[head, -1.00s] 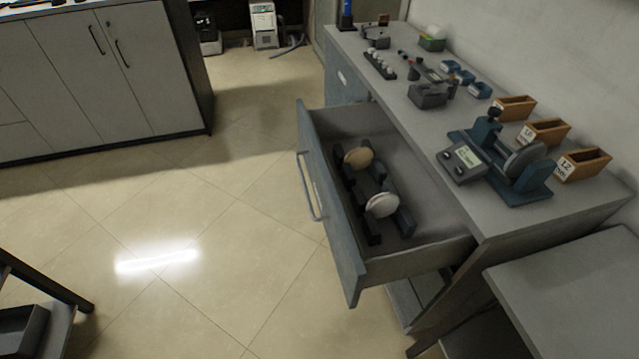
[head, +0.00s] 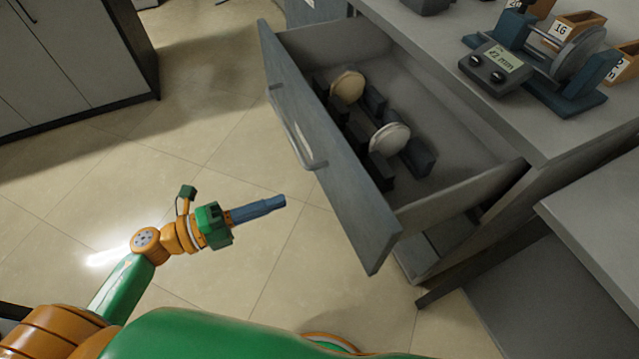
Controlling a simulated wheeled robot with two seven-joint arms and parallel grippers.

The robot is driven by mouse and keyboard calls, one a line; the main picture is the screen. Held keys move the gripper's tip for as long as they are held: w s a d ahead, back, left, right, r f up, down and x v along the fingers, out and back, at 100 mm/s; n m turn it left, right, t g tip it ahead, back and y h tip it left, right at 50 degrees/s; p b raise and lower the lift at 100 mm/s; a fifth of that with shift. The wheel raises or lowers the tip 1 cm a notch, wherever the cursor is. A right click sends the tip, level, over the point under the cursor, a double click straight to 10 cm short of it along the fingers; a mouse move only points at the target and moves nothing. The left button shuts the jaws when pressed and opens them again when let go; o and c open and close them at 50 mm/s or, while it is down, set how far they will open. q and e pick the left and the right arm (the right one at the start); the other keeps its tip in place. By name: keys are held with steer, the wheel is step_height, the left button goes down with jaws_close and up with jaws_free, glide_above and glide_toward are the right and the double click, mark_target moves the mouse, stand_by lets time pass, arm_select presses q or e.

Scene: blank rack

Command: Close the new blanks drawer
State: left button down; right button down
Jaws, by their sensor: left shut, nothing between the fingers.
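The drawer (head: 330,150) is pulled out of the grey bench, with a blue-grey front and a bar handle (head: 297,135). Inside it a dark rack (head: 412,152) holds two round blanks upright, one tan (head: 347,87) and one whitish (head: 391,138). My left gripper (head: 282,202) is shut and empty. It points right, in front of the drawer front and apart from it, below the handle in the picture. My right gripper is not in view.
On the bench top (head: 440,45) stand a device with a small display (head: 496,66) and several labelled wooden boxes (head: 580,28). A lower grey surface (head: 600,215) is at the right. Tiled floor is open left of the drawer. Grey cabinets (head: 70,60) stand at the upper left.

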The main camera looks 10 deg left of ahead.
mark_target(333, 182)
arm_select(q)
steer(key=p+x, duration=0.1)
steer(key=x, duration=0.8)
steer(key=shift+w, duration=0.2)
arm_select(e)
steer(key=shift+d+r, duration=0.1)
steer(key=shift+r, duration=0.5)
arm_select(q)
steer(key=shift+d, duration=0.15)
